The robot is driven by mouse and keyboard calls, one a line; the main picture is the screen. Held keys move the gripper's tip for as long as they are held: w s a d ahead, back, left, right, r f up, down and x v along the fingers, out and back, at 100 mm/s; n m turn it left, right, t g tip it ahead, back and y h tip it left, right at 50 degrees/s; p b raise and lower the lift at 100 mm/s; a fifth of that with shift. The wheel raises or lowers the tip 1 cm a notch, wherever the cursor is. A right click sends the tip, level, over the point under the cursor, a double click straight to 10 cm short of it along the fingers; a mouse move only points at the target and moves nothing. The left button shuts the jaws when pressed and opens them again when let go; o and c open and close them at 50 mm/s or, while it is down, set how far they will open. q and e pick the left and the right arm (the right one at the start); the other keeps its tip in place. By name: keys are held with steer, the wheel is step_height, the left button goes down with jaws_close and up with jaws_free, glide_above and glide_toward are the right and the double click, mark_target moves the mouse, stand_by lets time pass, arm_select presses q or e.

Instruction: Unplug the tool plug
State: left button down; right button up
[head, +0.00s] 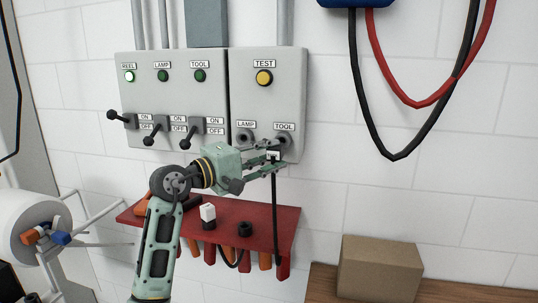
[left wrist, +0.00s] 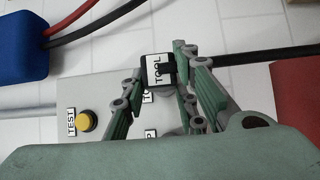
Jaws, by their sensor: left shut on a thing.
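The tool plug (head: 273,155) is a small black plug with a white label, and a black cable hangs from it. The left wrist view shows it with the label TOOL (left wrist: 158,71). My left gripper (head: 270,158) is shut on the plug, with a finger on each side. The plug is in front of the TOOL socket (head: 284,139) on the grey panel. I cannot tell whether it is still seated in the socket. The TOOL switch (head: 194,126) has its lever tilted down, and the TOOL lamp (head: 200,76) is dark green. My right gripper is not in view.
The LAMP socket (head: 244,135) is beside the TOOL socket. A red shelf (head: 180,221) below holds a white-topped plug (head: 208,212) and a black piece (head: 245,229). Black and red cables (head: 397,157) hang at right. A cardboard box (head: 379,268) stands at lower right.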

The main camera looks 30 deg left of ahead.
arm_select(q)
steer(key=shift+w+d+g+p, duration=0.4)
steer(key=shift+w+g+p, duration=0.05)
steer(key=shift+g, duration=0.05)
steer(key=w+f+n+g+y+p, duration=0.1)
steer(key=w+d+f+n+g+p, duration=0.1)
steer(key=n+g, duration=0.1)
steer(key=shift+w+d+f+y, duration=0.15)
steer(key=shift+w+f+y, duration=0.1)
steer(key=shift+y, duration=0.15)
steer(key=s+a+f+n+g+y+p, duration=0.1)
steer(key=a+f+n+g+p, duration=0.1)
steer(key=a+n, duration=0.4)
steer(key=s+a+f+n+g+y+p, duration=0.1)
steer(key=a+f+n+g+y+p, duration=0.1)
steer(key=a+f+n, duration=0.4)
steer(key=f+n+g+p, duration=0.1)
steer(key=n, duration=0.3)
steer(key=shift+f+n+g, duration=0.2)
steer(key=shift+n+g, duration=0.2)
steer(key=shift+p, duration=0.3)
